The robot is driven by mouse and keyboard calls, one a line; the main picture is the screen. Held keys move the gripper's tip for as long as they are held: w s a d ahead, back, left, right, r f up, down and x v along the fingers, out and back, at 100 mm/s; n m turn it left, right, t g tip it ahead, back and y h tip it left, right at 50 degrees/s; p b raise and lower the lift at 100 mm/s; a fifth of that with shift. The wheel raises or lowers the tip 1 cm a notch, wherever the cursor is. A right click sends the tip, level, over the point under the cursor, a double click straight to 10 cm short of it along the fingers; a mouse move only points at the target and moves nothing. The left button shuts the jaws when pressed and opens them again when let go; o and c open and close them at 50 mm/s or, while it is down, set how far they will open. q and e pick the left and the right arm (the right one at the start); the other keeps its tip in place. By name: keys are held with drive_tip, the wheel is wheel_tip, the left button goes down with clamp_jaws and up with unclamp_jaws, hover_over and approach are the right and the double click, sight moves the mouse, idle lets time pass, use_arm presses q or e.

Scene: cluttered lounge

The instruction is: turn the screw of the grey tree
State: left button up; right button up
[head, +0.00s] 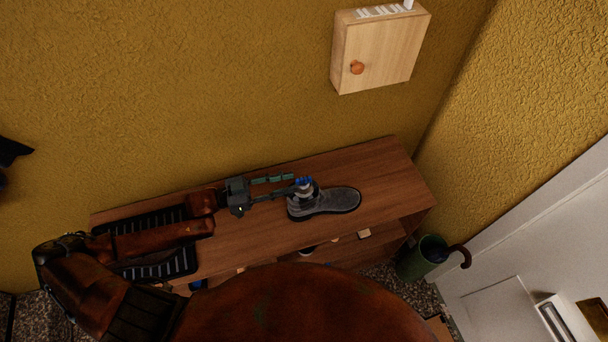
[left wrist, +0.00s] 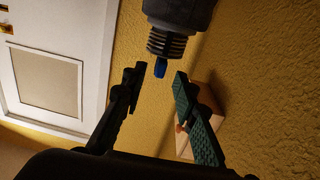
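A grey shoe (head: 335,200) stands on the wooden bench. A blue screw (head: 304,182) shows at its ankle opening. In the left wrist view the blue screw (left wrist: 160,68) sticks out of a dark ribbed neck (left wrist: 167,44) below a grey body at the top edge, seen upside down. My left gripper (head: 295,184) reaches in from the left, level with the ankle opening. Its fingers are apart, one on each side of the screw's line in the left wrist view (left wrist: 158,78), with gaps showing to both. The tree's part inside the shoe is hidden. My right gripper is not in view.
The wooden bench (head: 390,180) has clear top to the right of the shoe. A black ribbed tray (head: 178,265) lies under my left arm. A wooden wall cabinet (head: 380,50) hangs above. A green umbrella bin (head: 415,260) stands right, near the white door (head: 560,230).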

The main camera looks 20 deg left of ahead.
sight(304, 178)
use_arm(q)
drive_tip(key=x, duration=0.4)
drive_tip(key=shift+w+d, duration=0.15)
drive_tip(key=shift+d, duration=0.1)
drive_tip(key=shift+w+d, duration=0.1)
drive_tip(key=shift+d, duration=0.3)
drive_tip(key=shift+w, duration=0.1)
clamp_jaws()
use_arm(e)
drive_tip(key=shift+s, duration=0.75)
